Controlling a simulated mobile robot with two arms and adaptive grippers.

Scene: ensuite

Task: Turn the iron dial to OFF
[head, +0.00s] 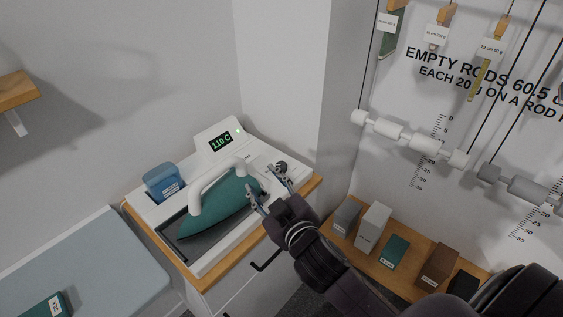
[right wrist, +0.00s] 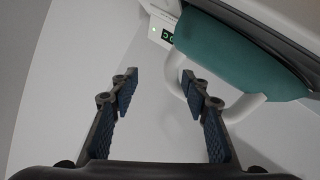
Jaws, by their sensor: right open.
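The teal iron (head: 222,208) with a white handle lies on a white station (head: 150,212). The station's display (head: 220,142) reads 110 C in green. A small dark knob (head: 281,167), which looks like the dial, is at the right of the station; its setting cannot be read. My right gripper (head: 265,182) is open near the iron's right end, with one fingertip close to the knob; contact cannot be told. In the right wrist view, the open, empty fingers (right wrist: 160,82) show before the iron (right wrist: 240,58); I cannot make out the knob there. My left gripper is not in view.
A blue container (head: 161,181) stands in the station's left side. A wall corner rises behind the station. At the right, several blocks stand on a wooden shelf (head: 408,285) under hanging rods (head: 410,139). A light-blue board (head: 105,262) is at the lower left.

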